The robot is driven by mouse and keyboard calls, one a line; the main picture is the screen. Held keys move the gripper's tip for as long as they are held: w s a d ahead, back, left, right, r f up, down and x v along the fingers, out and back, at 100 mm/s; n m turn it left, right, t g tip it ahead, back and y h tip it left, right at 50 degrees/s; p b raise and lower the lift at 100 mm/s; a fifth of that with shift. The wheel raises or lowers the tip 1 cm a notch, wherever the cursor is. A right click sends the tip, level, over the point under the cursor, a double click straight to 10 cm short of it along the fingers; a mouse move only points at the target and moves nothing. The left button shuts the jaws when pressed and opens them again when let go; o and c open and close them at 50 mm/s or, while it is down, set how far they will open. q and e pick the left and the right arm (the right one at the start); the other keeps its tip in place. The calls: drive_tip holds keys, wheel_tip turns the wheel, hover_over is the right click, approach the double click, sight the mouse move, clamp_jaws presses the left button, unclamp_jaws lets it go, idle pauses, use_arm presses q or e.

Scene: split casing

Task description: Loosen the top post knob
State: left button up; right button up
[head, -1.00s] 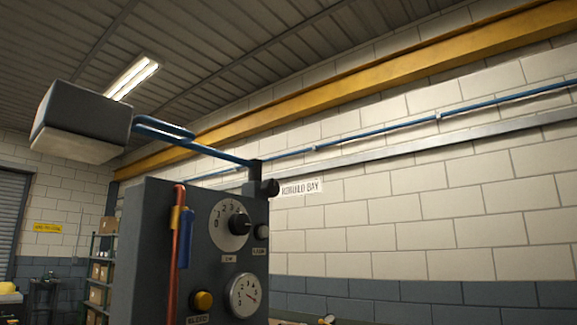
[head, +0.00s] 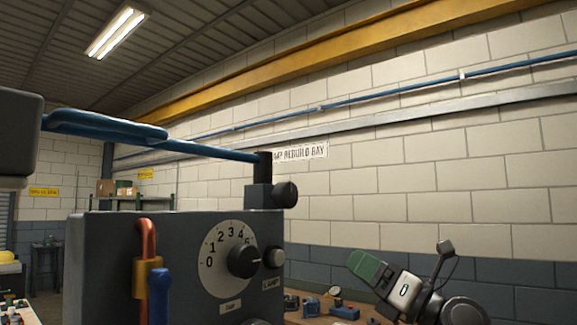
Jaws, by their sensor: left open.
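The post knob (head: 286,195), dark and round, sits on the right side of a small clamp block at the foot of a short dark post (head: 263,166) on top of the grey casing (head: 130,235). A blue tubular arm (head: 200,150) runs left from the post to a grey box (head: 15,135), cut off by the picture's left edge.
A bench (head: 310,318) with small blue items stands behind.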

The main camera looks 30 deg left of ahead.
sight(291, 195)
use_arm(q)
drive_tip(key=s+r+n+h+p, duration=0.2)
drive_tip(key=s+r+n+h, duration=0.3)
drive_tip(key=s+r, duration=0.6)
drive_tip(key=shift+n+g, duration=0.3)
drive_tip(key=shift+g, duration=0.1)
drive_tip(key=w+a+p, duration=0.1)
drive_tip(key=a, duration=0.2)
drive_tip(key=a+r+p, duration=0.1)
drive_tip(key=a+p, duration=0.1)
drive_tip(key=a, duration=0.2)
drive_tip(key=w+a+r+p, duration=0.1)
drive_tip(key=a, duration=0.3)
drive_tip(key=shift+w+p, duration=0.35)
use_arm(e)
wheel_tip(291, 195, up, 8)
drive_tip(key=shift+w+a, duration=0.2)
drive_tip(key=shift+a, duration=0.1)
drive_tip(key=shift+d, duration=0.1)
use_arm(q)
drive_tip(key=c, duration=0.9)
use_arm(e)
drive_tip(key=shift+d+f, duration=0.1)
